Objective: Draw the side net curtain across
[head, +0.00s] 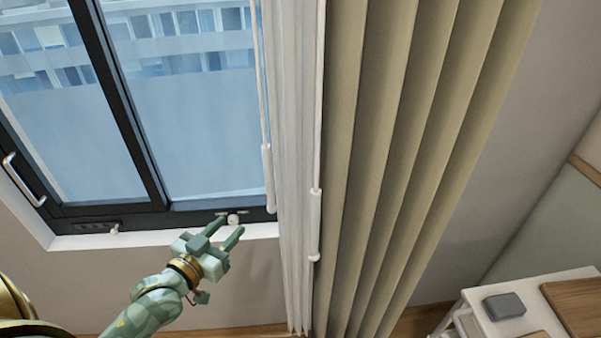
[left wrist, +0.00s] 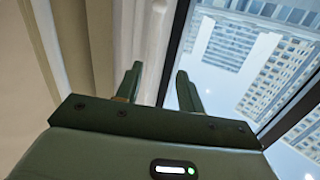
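The white net curtain (head: 292,130) hangs bunched in narrow folds at the right side of the window. A thin draw rod with a white handle (head: 267,178) hangs at its left edge. A second rod with a white handle (head: 315,225) hangs where the net meets the heavy curtain. My left gripper (head: 229,228) is open and empty, low in front of the window sill, left of the net and apart from both handles. In the left wrist view its two fingers (left wrist: 159,80) stand apart, with the pale net folds (left wrist: 154,40) behind them. My right gripper is not in view.
A heavy olive-beige curtain (head: 400,130) hangs right of the net. The dark-framed window (head: 125,110) has a handle at left and a white sill (head: 150,238). A white bedside table (head: 482,322) with a grey box (head: 504,306) stands at lower right.

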